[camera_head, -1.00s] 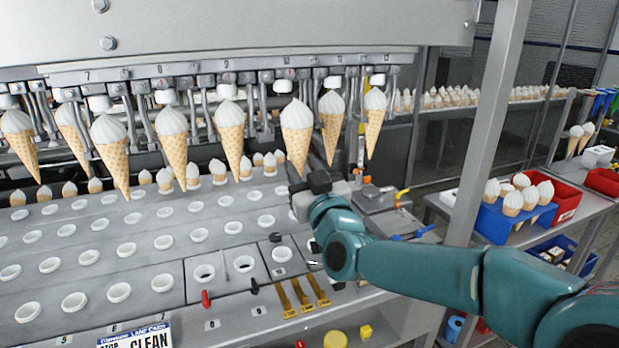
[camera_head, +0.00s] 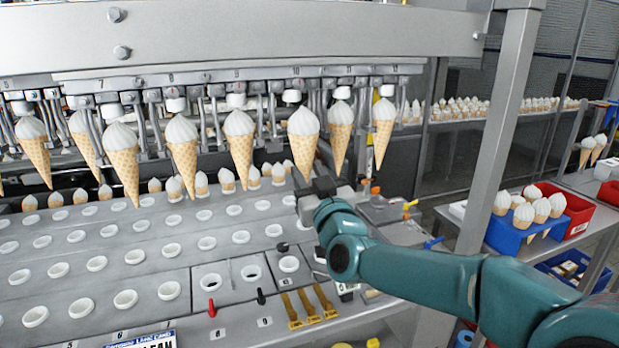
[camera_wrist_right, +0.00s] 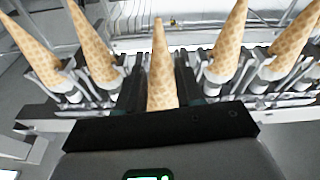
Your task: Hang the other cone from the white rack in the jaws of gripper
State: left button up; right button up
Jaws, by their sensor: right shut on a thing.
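My right gripper (camera_head: 312,190) is at the front of the machine, shut on a cone. In the wrist view the held cone (camera_wrist_right: 160,65) stands between my two dark fingers (camera_wrist_right: 160,95), its narrow tip away from me. In the head view a waffle cone with a white top (camera_head: 303,135) is right above my gripper, point down, in line with the row of machine jaws (camera_head: 292,95). Whether those jaws grip it cannot be told. Several other cones (camera_head: 240,140) hang point down along the row. Two cones (camera_head: 593,148) hang at the far right, beside a white block (camera_head: 607,166). My left gripper is not in view.
A tray with rows of round white-rimmed holes (camera_head: 140,255) lies below the cones. A steel post (camera_head: 495,130) rises behind my right arm. A blue crate of cones (camera_head: 520,230) and a red bin (camera_head: 575,210) stand on the right table.

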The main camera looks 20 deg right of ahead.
jog(key=shift+s+r, duration=0.1)
jog(key=shift+f+x, duration=0.2)
jog(key=shift+x, duration=0.7)
jog(key=shift+f+x, duration=0.15)
jog(key=shift+x, duration=0.7)
